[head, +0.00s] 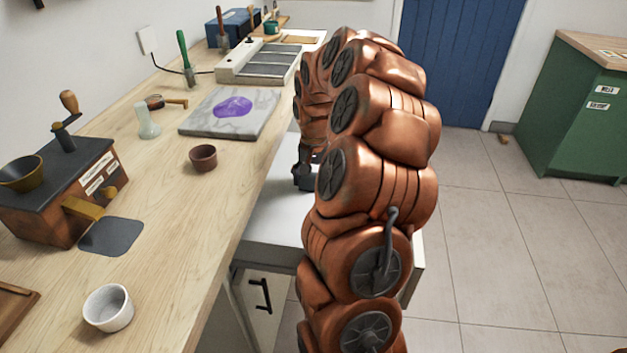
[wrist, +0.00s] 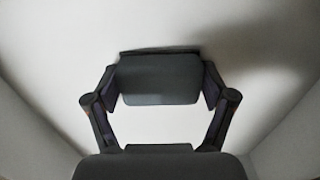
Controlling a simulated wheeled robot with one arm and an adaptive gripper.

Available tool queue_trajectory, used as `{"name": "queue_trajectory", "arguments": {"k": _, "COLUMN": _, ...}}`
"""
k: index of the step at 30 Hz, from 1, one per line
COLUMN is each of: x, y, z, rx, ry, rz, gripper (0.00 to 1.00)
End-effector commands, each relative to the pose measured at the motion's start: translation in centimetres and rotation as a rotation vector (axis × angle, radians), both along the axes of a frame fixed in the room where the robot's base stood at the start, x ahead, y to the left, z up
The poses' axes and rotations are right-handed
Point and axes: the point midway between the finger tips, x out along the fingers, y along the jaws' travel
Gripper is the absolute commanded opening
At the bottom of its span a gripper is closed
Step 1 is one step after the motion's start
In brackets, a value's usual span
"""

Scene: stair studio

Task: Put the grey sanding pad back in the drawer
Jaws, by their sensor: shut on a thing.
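The grey sanding pad (wrist: 158,82) is between the two fingers of my gripper (wrist: 159,88) in the wrist view, with a finger against each side. Pale drawer walls and floor surround it. The open white drawer (head: 268,215) sticks out from under the bench in the head view. My gripper (head: 305,178) is low over or inside this drawer, partly hidden behind my copper-coloured arm. The pad is hidden in the head view. I cannot tell whether the pad touches the drawer floor.
The wooden bench (head: 165,215) runs along the left. It holds a brown cup (head: 203,158), a white cup (head: 108,308), a marble slab (head: 232,112) and a coffee-grinder-like box (head: 65,190). A green cabinet (head: 575,115) stands at right. Tiled floor lies clear at right.

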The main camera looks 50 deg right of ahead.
Motion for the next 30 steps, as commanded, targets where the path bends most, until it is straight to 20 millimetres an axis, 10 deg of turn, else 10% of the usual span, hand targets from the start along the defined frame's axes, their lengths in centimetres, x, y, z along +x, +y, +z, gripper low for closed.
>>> {"name": "queue_trajectory", "arguments": {"k": 6, "x": 0.0, "y": 0.0, "z": 0.0, "rx": 0.000, "ry": 0.000, "rz": 0.000, "gripper": 1.00}}
{"name": "queue_trajectory", "arguments": {"k": 19, "x": 0.0, "y": 0.0, "z": 0.6, "rx": -0.001, "ry": -0.002, "rz": -0.001, "gripper": 1.00}}
{"name": "queue_trajectory", "arguments": {"k": 30, "x": 0.1, "y": -0.1, "z": 7.0, "rx": -0.004, "ry": -0.003, "rz": -0.001, "gripper": 1.00}}
